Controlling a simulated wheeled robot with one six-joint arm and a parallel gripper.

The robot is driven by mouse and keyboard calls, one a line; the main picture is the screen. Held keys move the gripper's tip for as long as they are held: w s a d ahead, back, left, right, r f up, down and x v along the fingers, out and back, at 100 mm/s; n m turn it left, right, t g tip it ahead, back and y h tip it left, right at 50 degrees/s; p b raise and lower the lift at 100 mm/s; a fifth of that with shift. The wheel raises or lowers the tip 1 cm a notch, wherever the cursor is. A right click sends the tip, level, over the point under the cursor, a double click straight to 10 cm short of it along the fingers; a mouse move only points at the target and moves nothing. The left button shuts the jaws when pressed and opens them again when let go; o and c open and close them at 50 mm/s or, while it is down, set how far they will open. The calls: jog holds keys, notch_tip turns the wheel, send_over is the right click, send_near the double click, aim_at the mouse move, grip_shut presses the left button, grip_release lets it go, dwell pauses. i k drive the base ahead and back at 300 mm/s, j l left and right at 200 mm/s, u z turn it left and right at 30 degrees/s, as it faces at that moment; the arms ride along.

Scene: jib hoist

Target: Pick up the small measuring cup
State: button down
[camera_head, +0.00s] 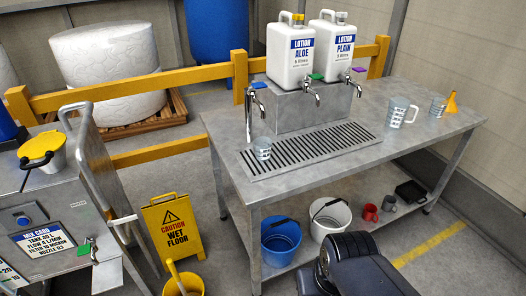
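A small clear cup with dark markings (262,149) stands upright on the left end of the slotted drip tray (339,145), near a tall tap. Another small marked cup (437,107) stands at the table's right end, beside a yellow funnel (451,103). A larger clear measuring jug with a handle (398,112) stands to the left of that cup. I cannot tell for certain which of the two small cups the task names. Dark links of my arm show at the bottom, in front of the table; my gripper's fingers are not visible.
Two white lotion jugs (290,54) (332,50) with taps stand on a metal block (305,108) behind the tray. The metal table (226,132) is clear along its front. Buckets (281,240) and mugs sit on its lower shelf. A yellow wet-floor sign (173,228) stands left.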

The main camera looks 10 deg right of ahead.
aim_at(262, 153)
jog(key=i+l+u, duration=0.55)
jog(key=i+l, duration=0.2)
jog(key=l, duration=0.1)
